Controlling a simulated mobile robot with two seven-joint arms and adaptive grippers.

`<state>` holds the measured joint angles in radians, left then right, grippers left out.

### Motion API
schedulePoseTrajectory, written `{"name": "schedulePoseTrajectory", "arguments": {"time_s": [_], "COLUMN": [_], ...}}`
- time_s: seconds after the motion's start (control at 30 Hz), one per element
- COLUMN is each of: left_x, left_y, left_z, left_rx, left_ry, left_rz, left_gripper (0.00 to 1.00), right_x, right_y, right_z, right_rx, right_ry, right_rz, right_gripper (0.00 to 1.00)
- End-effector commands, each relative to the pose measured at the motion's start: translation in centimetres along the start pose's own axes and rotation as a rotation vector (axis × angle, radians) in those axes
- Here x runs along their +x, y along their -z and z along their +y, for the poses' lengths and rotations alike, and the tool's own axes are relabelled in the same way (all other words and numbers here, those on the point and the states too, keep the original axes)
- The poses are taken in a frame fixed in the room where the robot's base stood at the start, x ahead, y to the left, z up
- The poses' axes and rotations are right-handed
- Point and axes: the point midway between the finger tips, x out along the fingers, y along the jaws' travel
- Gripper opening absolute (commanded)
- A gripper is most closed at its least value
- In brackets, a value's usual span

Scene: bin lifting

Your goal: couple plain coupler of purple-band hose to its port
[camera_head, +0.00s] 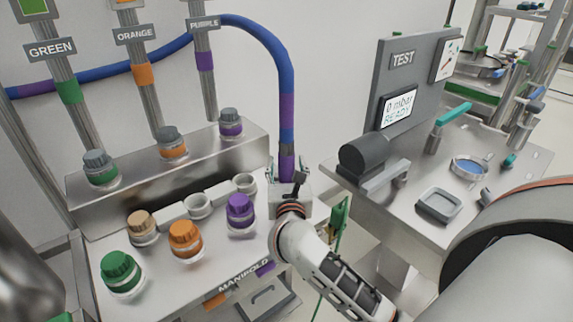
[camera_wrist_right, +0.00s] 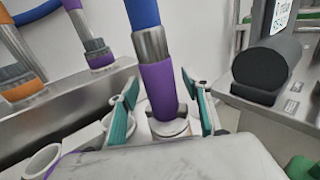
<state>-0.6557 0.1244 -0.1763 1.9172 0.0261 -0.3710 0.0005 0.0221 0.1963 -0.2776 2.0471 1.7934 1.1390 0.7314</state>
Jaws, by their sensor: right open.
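The blue hose (camera_head: 273,52) with purple bands arches along the wall and comes down at the right end of the manifold bench (camera_head: 180,275). In the right wrist view its purple lower end (camera_wrist_right: 163,92), below a metal sleeve (camera_wrist_right: 151,44), stands almost upright in a pale round collar (camera_wrist_right: 170,128). The coupler's lowest part is hidden. My right gripper (camera_head: 290,188) is around this end; its teal-padded fingers (camera_wrist_right: 163,104) stand apart on both sides, with gaps to the hose. A purple-capped fitting (camera_head: 240,213) is left of it. My left gripper is not in view.
Green (camera_head: 121,270), orange (camera_head: 186,238) and tan (camera_head: 142,226) capped fittings stand on the bench, near open white cups (camera_head: 198,206). Behind, a raised ledge (camera_head: 170,160) carries pipe fittings. At right is a test bench (camera_head: 400,215) with a dark cylinder (camera_head: 362,157).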

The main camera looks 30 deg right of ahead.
Motion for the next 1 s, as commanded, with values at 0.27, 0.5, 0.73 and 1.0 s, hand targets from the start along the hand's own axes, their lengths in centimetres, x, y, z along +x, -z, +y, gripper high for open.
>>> {"name": "schedulePoseTrajectory", "arguments": {"time_s": [0.27,0.5,0.73,1.0], "left_x": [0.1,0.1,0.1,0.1], "left_y": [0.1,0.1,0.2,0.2], "left_z": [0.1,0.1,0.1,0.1], "left_rx": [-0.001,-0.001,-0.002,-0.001], "left_ry": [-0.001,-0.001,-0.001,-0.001], "left_rz": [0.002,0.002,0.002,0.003], "left_gripper": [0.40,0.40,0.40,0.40], "right_x": [-4.6,-9.2,-11.4,-11.7], "right_y": [0.1,0.0,-0.1,-0.1], "right_z": [0.0,0.0,0.0,0.0], "right_rx": [0.002,0.001,0.002,0.001], "right_ry": [-0.002,-0.002,0.000,0.000], "right_rz": [0.003,0.001,-0.001,-0.001], "right_gripper": [0.48,0.48,0.48,0.48]}}
